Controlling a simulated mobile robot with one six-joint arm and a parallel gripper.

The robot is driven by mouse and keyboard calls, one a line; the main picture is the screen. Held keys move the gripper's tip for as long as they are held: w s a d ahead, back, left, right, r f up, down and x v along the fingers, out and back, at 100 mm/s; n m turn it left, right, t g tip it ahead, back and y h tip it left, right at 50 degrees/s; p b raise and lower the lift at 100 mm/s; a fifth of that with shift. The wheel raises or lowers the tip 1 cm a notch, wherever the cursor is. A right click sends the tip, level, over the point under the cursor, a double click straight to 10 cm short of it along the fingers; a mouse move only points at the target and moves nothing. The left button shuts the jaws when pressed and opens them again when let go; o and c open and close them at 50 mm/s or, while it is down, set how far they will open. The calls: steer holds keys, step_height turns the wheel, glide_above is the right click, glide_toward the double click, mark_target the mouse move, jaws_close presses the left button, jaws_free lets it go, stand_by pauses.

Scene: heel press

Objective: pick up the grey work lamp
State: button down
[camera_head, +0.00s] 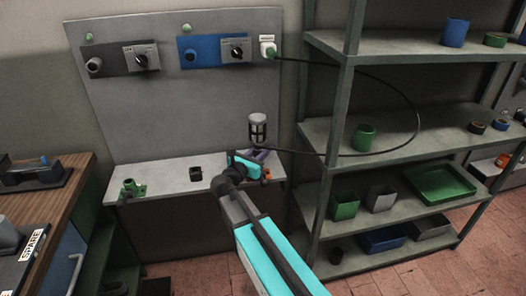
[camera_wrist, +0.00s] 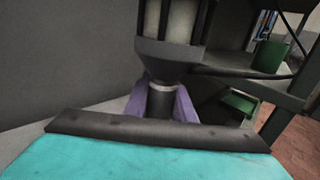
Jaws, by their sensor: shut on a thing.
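The grey work lamp (camera_head: 258,128) stands upright at the right part of the wall bench, with a pale tube inside a dark cage. In the wrist view the lamp (camera_wrist: 165,60) fills the top middle, its cage cut off by the frame edge. My gripper (camera_head: 257,154) is shut on the dark handle below the lamp's flared collar. In the wrist view its purple fingers (camera_wrist: 160,104) sit on both sides of that handle. The handle's lower end is hidden, so I cannot tell whether it touches the bench.
A black cable (camera_head: 418,112) loops from a white plug (camera_head: 267,46) on the panel, past the shelf rack (camera_head: 345,100), back towards the lamp. A small black block (camera_head: 195,173) and a green fitting (camera_head: 132,188) are on the bench (camera_head: 165,178). The bench between them is clear.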

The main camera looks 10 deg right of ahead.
steer(key=s+r+p, duration=0.1)
steer(key=s+r, duration=0.2)
steer(key=s, duration=0.7)
steer(key=shift+s+a+r+p, duration=0.15)
steer(key=shift+s+r+p, duration=0.15)
steer(key=shift+s, duration=0.05)
steer(key=p, duration=0.4)
steer(key=shift+s, duration=0.2)
steer(key=s+p, duration=0.1)
steer(key=p, duration=0.9)
steer(key=shift+s+r, duration=0.1)
steer(key=shift+s, duration=0.3)
steer(key=shift+s+p, duration=0.2)
steer(key=shift+p, duration=0.35)
steer(key=shift+s, duration=1.35)
